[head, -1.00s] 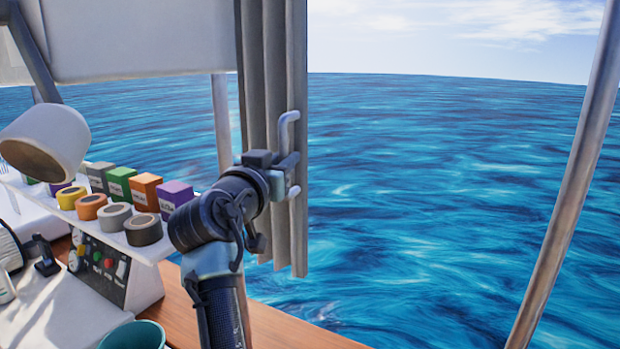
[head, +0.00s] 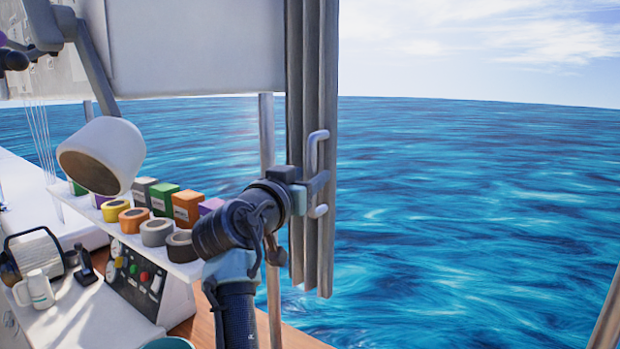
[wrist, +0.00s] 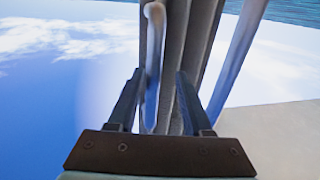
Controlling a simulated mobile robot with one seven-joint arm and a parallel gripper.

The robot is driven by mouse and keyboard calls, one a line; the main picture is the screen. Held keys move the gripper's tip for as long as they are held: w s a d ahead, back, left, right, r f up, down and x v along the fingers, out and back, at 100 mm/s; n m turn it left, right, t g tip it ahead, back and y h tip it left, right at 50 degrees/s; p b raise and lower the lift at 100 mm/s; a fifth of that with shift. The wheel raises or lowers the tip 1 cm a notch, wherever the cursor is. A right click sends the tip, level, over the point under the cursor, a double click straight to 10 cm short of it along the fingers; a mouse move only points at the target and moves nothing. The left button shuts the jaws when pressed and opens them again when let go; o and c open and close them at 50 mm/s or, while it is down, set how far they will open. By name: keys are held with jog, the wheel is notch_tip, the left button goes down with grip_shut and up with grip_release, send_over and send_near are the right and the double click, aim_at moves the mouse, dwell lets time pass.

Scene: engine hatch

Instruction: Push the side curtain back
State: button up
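The side curtain (head: 303,90) is grey and hangs in narrow, bunched vertical folds near the middle of the head view. A pale, bent handle (head: 314,150) is on its face. My gripper (head: 312,190) is at the handle, in front of the curtain. In the wrist view my gripper's two dark fingers (wrist: 160,80) stand apart, one on each side of the handle (wrist: 154,20), with gaps beside it. The curtain folds (wrist: 180,45) show just behind. The fingertips are partly hidden in the head view.
A metal post (head: 267,130) stands left of the curtain, and another (head: 609,315) is at lower right. A shelf (head: 183,268) with coloured boxes and rolls, a lamp head (head: 101,157) and a mug (head: 38,288) are at left. Open water fills the right side.

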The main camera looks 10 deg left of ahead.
jog(key=shift+s+d, duration=0.15)
jog(key=shift+d, duration=0.05)
jog(key=s+a+b, duration=0.2)
jog(key=s+b, duration=0.2)
jog(key=s, duration=0.8)
jog(key=shift+s+a+b, duration=0.3)
jog(key=shift+a+b, duration=0.05)
jog(key=s+d+r+n+t+y, duration=0.1)
jog(key=s+d+r+t, duration=0.4)
jog(key=s, duration=0.4)
jog(key=s+d+r+n+t+y, duration=0.1)
jog(key=s+d+r+t+y, duration=0.1)
jog(key=s+d+r+t, duration=0.2)
jog(key=s+d+r, duration=0.3)
jog(key=s+d, duration=0.2)
jog(key=s, duration=0.1)
jog(key=shift+d+r+t, duration=0.2)
jog(key=shift+r+t, duration=0.1)
jog(key=shift+t, duration=0.1)
